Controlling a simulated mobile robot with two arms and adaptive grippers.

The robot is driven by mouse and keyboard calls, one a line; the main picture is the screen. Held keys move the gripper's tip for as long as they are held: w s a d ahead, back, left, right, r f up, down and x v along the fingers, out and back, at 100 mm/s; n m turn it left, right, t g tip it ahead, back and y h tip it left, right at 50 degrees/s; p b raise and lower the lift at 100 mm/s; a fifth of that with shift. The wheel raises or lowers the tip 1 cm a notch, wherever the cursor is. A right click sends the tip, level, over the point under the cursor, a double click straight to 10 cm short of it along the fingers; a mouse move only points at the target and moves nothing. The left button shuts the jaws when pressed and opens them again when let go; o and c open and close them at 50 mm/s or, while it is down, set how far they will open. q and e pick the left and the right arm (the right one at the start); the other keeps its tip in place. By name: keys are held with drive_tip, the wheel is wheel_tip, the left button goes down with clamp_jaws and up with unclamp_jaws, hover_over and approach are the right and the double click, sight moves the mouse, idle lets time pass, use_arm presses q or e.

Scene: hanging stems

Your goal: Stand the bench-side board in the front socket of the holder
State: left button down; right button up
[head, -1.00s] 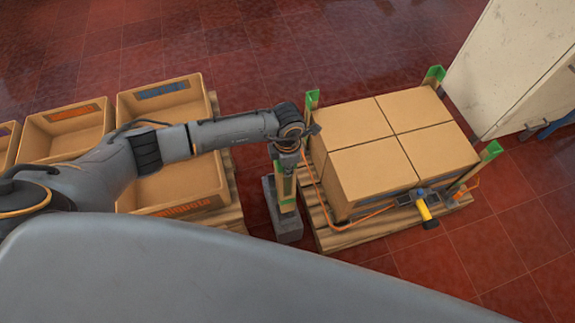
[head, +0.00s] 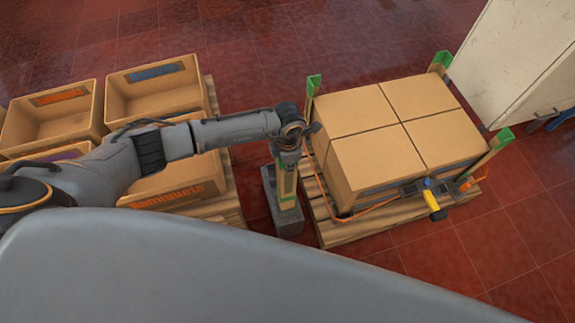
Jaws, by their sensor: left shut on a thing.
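My left gripper (head: 289,158) is shut on the upper part of a board (head: 289,183), pale wood-coloured with green parts. The board stands roughly upright, just left of the strapped pallet load. Its lower end overlaps the grey holder block (head: 289,224) on the floor. I cannot tell whether that end is inside a socket, or which one, because the arm and board hide part of the holder. My right gripper is out of view.
Brown boxes (head: 365,155) fill a pallet (head: 330,232) on the right, with green-topped boards (head: 313,84) at several corners. An orange strap and yellow-handled tool (head: 435,205) sit at its front. Crates (head: 155,92) stand left; a white cabinet (head: 520,60) stands back right.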

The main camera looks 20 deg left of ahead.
sight(288, 177)
use_arm(q)
drive_tip(key=shift+s+a+f+b, duration=0.1)
drive_tip(key=shift+s+f+b, duration=0.1)
drive_tip(key=shift+f, duration=0.35)
drive_tip(key=shift+s+a+f+b, duration=0.1)
drive_tip(key=shift+s+f+b, duration=0.1)
drive_tip(key=shift+f, duration=0.3)
drive_tip(key=f, duration=0.1)
drive_tip(key=f+b, duration=0.2)
drive_tip(key=shift+w+d, duration=0.1)
drive_tip(key=shift+w, duration=0.15)
drive_tip(key=shift+f+b, duration=0.25)
drive_tip(key=shift+b, duration=0.2)
drive_tip(key=shift+f+b, duration=0.35)
drive_tip(key=shift+f, duration=0.25)
drive_tip(key=shift+f+b, duration=0.15)
drive_tip(key=shift+b, duration=0.15)
